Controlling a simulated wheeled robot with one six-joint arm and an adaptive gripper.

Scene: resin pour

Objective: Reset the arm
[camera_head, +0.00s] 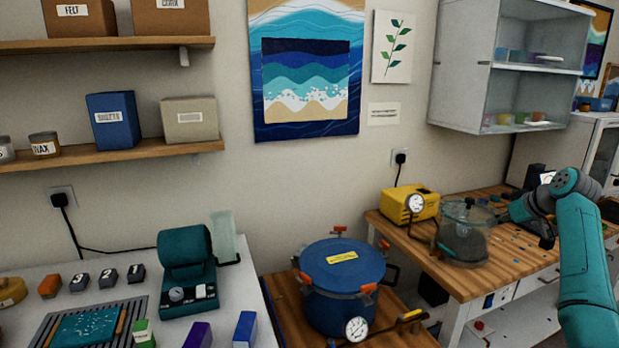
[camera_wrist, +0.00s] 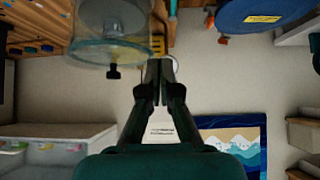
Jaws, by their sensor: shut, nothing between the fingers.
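My gripper (camera_wrist: 160,66) shows in the wrist view with its two dark fingers together and nothing between them. In the head view my teal arm reaches in from the right over the wooden bench, and its end is close to the clear vacuum chamber (camera_head: 463,240); the fingers are hard to make out there.
A yellow pump (camera_head: 409,204) stands on the wooden bench (camera_head: 413,238) near the wall. A wall cabinet (camera_head: 462,85) hangs above. The air above the pot is clear.

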